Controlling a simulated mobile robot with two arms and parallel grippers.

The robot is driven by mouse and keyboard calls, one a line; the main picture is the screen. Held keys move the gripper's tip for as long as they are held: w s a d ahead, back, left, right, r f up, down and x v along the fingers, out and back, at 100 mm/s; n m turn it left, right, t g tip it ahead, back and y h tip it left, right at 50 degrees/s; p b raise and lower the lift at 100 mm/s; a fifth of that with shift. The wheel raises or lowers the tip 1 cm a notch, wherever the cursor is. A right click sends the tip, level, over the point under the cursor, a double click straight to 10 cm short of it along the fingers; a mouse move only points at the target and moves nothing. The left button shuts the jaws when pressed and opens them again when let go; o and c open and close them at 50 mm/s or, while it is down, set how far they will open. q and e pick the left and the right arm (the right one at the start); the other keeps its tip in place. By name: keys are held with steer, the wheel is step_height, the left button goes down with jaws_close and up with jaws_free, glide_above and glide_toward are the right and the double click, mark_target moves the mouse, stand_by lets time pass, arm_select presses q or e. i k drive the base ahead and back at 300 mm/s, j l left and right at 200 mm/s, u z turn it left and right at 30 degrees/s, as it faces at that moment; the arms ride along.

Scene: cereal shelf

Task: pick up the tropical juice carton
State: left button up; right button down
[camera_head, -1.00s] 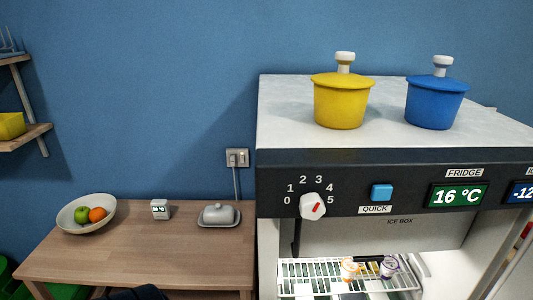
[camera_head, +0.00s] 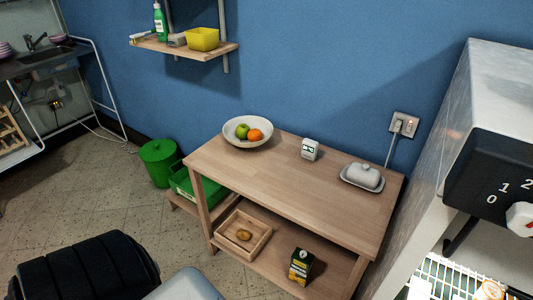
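A small dark carton (camera_head: 300,267) with a yellow and green front stands upright on the lower shelf of the wooden table (camera_head: 300,190). Its label is too small to read, so I cannot tell if it is the tropical juice carton. Nothing is touching it. Neither of my grippers is in view. A black ribbed part and a grey part, seemingly of my own arm, show at the bottom left, apart from the carton.
A wooden tray (camera_head: 225,240) with a potato-like item sits left of the carton. The tabletop overhangs this shelf. On top are a fruit bowl (camera_head: 248,145), a small clock (camera_head: 310,149) and a butter dish (camera_head: 362,188). The open fridge (camera_head: 458,120) stands at right.

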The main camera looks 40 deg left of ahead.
mark_target(300, 271)
steer(key=u, duration=0.95)
steer(key=i+j+z, duration=0.15)
steer(key=j, duration=0.35)
steer(key=i+j+z, duration=0.2)
steer(key=j, duration=0.25)
steer(key=i+j+z, duration=0.15)
steer(key=j, duration=0.4)
steer(key=j+z, duration=0.2)
steer(key=j, duration=0.3)
